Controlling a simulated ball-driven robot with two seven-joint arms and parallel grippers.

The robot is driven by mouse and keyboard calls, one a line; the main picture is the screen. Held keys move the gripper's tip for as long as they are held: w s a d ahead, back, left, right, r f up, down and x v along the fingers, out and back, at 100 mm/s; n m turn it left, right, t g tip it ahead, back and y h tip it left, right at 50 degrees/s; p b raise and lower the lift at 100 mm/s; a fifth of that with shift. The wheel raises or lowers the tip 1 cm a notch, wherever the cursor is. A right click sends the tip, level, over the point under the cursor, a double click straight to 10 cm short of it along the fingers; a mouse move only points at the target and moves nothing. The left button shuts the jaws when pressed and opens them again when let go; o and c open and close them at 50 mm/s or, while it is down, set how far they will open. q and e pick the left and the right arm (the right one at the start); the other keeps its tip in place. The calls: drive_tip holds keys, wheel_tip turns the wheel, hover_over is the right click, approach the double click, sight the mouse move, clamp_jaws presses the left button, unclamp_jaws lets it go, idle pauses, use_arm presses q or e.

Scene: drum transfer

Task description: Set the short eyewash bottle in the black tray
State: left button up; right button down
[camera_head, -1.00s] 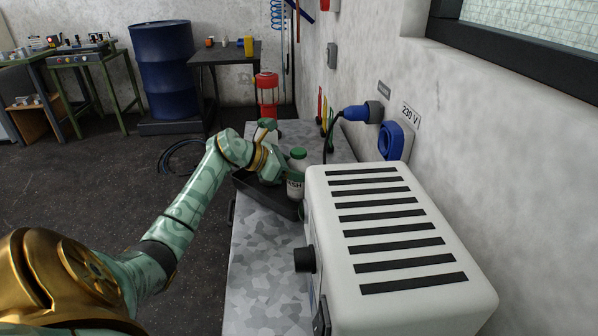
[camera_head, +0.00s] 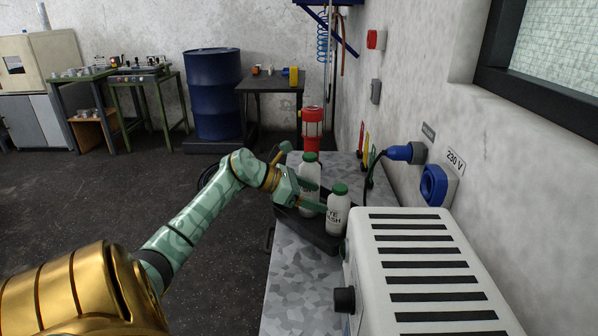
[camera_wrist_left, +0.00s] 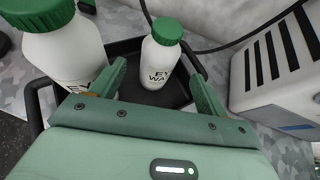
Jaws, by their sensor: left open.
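The short eyewash bottle (camera_head: 338,214), white with a green cap, stands upright on the floor of the black tray (camera_head: 311,233). In the left wrist view the bottle (camera_wrist_left: 159,62) shows just beyond and between the fingertips, with part of the tray rim (camera_wrist_left: 126,46) behind it. My left gripper (camera_head: 322,197) is open, its fingers pointing at the bottle from the left; I see no grip on it. A taller, similar bottle (camera_head: 309,170) stands behind the gripper, partly hidden; it is large at left in the wrist view (camera_wrist_left: 62,42). Whether its base is inside the tray is unclear.
A white slotted box (camera_head: 420,265) stands close right of the tray. A blue plug and cable (camera_head: 405,152) hang at the wall behind. A red lantern-like object (camera_head: 313,125) stands at the far end. The grey worktop (camera_head: 300,285) is clear in front.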

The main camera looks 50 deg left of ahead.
use_arm(q)
drive_tip(key=v, duration=0.4)
drive_tip(key=shift+p, duration=0.4)
